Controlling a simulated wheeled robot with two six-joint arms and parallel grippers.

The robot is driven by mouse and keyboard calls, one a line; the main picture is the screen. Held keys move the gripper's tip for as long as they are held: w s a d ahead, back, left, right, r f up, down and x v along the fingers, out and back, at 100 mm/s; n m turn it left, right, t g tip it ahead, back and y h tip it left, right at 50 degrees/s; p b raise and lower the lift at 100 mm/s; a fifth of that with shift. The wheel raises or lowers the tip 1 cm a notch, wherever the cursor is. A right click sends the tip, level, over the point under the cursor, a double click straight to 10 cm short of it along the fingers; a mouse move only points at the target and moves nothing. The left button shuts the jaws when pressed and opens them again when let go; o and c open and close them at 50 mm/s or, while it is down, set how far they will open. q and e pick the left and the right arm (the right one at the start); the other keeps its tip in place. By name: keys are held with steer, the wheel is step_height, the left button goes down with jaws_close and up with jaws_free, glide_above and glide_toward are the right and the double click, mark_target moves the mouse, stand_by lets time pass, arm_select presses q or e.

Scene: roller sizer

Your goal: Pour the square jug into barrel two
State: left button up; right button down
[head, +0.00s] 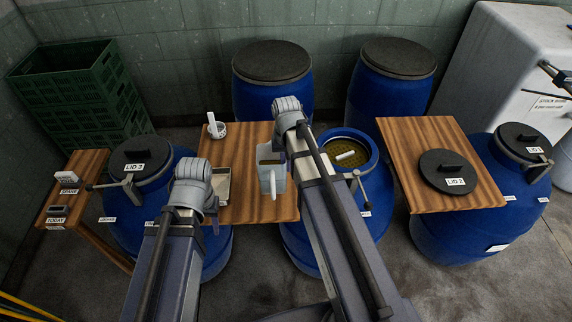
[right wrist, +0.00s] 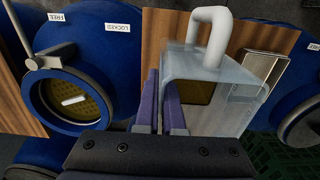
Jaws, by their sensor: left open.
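The square jug (head: 265,181), translucent grey with a white handle, is over the wooden board left of barrel two in the head view. In the right wrist view the jug (right wrist: 215,105) fills the middle right, handle at the top. My right gripper (right wrist: 161,103) has its fingers close together at the jug's barrel-side wall, which lines up with the gap between them. Barrel two (head: 372,205) is blue with an open round mouth; it also shows in the right wrist view (right wrist: 90,22). My left gripper (head: 203,222) is open, mostly hidden by its wrist.
Lid 2 (head: 448,172) lies on the right board (head: 395,135). Lid 3 (head: 141,158) and lid 1 (head: 522,141) cover side barrels. A shallow tray (head: 222,187) and white mug (head: 217,130) are on the jug's board (head: 245,145). A small white object (head: 346,155) lies inside barrel two's mouth.

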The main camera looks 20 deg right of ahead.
step_height(320, 180, down, 4)
steer(key=b, duration=0.4)
steer(key=shift+b, duration=0.3)
arm_select(q)
step_height(320, 180, down, 4)
steer(key=shift+r, duration=0.2)
arm_select(e)
steer(key=shift+r, duration=0.2)
